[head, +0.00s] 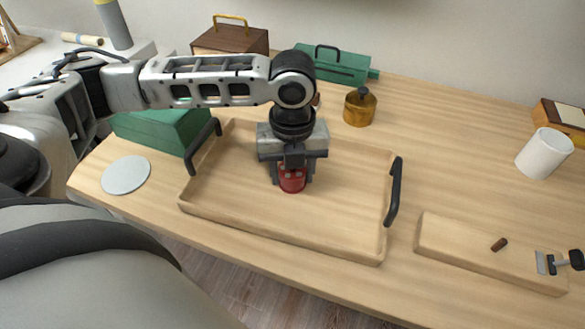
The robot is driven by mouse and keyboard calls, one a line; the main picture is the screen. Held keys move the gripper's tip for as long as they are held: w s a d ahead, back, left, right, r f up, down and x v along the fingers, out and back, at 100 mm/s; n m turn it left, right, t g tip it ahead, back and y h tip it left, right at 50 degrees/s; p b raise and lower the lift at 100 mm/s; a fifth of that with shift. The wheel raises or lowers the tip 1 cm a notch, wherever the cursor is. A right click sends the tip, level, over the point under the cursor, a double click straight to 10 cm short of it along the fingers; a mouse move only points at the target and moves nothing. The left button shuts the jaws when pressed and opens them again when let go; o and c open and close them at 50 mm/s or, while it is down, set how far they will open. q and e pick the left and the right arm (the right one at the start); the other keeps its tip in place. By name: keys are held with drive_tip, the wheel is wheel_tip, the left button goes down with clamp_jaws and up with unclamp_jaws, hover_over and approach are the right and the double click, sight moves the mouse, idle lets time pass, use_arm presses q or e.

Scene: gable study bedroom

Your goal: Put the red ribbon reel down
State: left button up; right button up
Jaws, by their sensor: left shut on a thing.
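The red ribbon reel (292,181) is between the fingers of my left gripper (291,184), which points straight down over the wooden tray (330,238). My left gripper is shut on the reel. The reel's upper part is hidden by the gripper. It is inside the tray's outline, near its middle; I cannot tell whether it touches the tray floor. The tray has a dark handle at each short side. My right gripper is not in view.
A green box (160,130) and a pale round disc (126,174) are left of the tray. A brass pot (360,107) and green toolbox (335,65) stand behind. A white cup (544,153) and wooden board (470,250) are to the right. The tray floor around the reel is clear.

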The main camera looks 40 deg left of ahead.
use_arm(q)
drive_tip(key=shift+f, duration=0.1)
drive_tip(key=o, duration=1.3)
wheel_tip(320, 180, up, 12)
drive_tip(key=shift+r+p, duration=0.15)
drive_tip(key=shift+p, duration=0.4)
